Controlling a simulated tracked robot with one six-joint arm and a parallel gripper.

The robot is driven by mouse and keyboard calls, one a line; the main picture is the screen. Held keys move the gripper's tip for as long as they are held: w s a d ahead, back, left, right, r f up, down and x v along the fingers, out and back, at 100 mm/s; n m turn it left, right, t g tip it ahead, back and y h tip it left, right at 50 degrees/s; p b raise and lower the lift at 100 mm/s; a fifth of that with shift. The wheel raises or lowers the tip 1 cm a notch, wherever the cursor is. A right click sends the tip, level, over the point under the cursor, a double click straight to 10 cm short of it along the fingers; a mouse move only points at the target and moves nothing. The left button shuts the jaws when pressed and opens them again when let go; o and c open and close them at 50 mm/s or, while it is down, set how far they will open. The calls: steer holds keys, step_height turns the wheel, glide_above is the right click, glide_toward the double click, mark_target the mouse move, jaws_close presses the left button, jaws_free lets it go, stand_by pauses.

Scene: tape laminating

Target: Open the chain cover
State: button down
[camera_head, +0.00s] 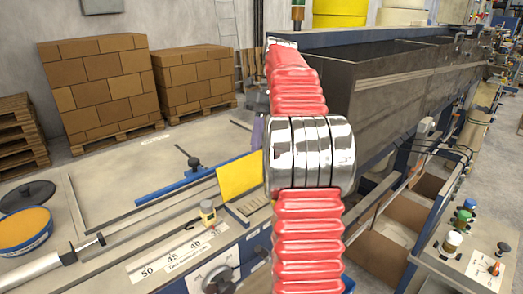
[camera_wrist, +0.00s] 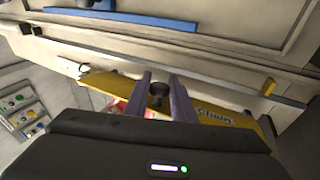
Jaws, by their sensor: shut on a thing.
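The yellow chain cover (camera_head: 240,177) shows in the head view left of my red-sleeved arm, its face tilted up from the machine table. In the wrist view the cover (camera_wrist: 215,108) runs across the middle with partly hidden dark lettering. A dark round knob (camera_wrist: 158,93) sits at the cover. My gripper (camera_wrist: 160,84) has its two purple-grey fingers on either side of this knob and is shut on it. In the head view only a bit of purple gripper shows beside my arm, which hides the rest and part of the cover's right side.
A blue bar (camera_head: 172,187) with a black knob lies on the table left of the cover. A blue tub (camera_head: 24,232) is at far left. A large grey trough (camera_head: 400,85) stands behind my arm at right.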

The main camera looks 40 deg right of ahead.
stand_by(0.3)
steer(key=c, duration=1.5)
jaws_free()
steer(key=shift+c, duration=0.2)
steer(key=shift+s+r+t, duration=0.15)
steer(key=shift+s+t, duration=0.05)
steer(key=shift+t, duration=0.1)
